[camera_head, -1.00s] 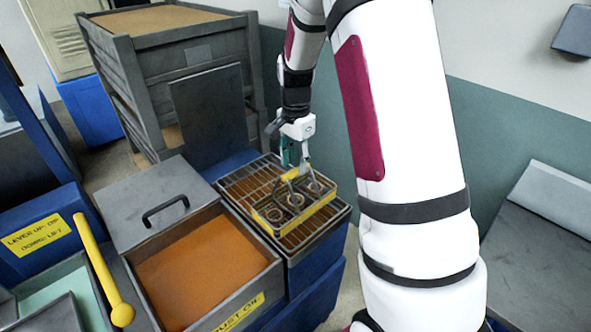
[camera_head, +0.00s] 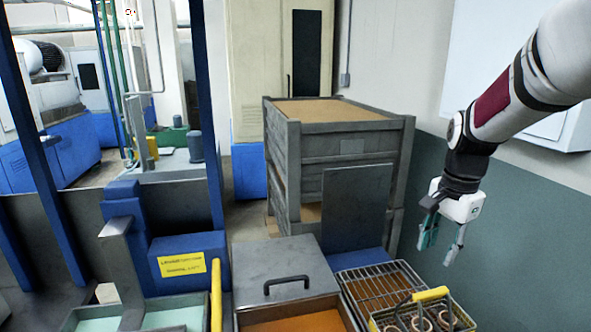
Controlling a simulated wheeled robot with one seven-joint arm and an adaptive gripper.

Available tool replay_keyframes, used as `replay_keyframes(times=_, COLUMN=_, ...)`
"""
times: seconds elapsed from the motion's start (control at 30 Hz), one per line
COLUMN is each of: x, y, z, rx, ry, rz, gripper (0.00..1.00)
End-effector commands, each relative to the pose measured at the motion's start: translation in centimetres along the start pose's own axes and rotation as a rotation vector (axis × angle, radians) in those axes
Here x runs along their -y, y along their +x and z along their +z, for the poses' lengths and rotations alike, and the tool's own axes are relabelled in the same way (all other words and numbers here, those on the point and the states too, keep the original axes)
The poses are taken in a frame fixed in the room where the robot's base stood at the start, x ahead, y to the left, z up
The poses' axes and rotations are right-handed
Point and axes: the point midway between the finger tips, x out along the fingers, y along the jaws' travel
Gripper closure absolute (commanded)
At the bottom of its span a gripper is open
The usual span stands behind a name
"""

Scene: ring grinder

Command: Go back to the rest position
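My gripper (camera_head: 440,243) hangs at the right in the head view, fingers pointing down. Its two fingers are spread apart with nothing between them. It is above and clear of a yellow-handled basket (camera_head: 430,295) holding several metal rings. The basket sits on a wire rack (camera_head: 362,284) over a brown surface at the lower right, and its lower part is cut off by the picture edge.
Left of the rack is an orange-filled tank (camera_head: 300,321) with a grey lid (camera_head: 285,268) and black handle. A yellow lever (camera_head: 216,295) stands beside a blue labelled unit (camera_head: 188,256). Stacked grey crates (camera_head: 350,141) stand behind. A wall is close on the right.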

Motion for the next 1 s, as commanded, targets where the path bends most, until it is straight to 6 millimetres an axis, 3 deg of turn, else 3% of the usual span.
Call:
replay_keyframes(times=0.1, x=-1.4, y=-3.5, z=3.2, rx=-0.027, ry=-0.159, rz=-0.058, gripper=0.63)
replay_keyframes(times=0.4, x=-6.3, y=-9.0, z=10.7, rx=-0.128, ry=-0.571, rz=-0.167, gripper=0.63)
replay_keyframes(times=0.7, x=-12.3, y=-10.7, z=16.9, rx=-0.274, ry=-0.963, rz=-0.230, gripper=0.63)
replay_keyframes(times=1.0, x=-15.3, y=-10.3, z=19.2, rx=-0.364, ry=-1.157, rz=-0.240, gripper=0.63)
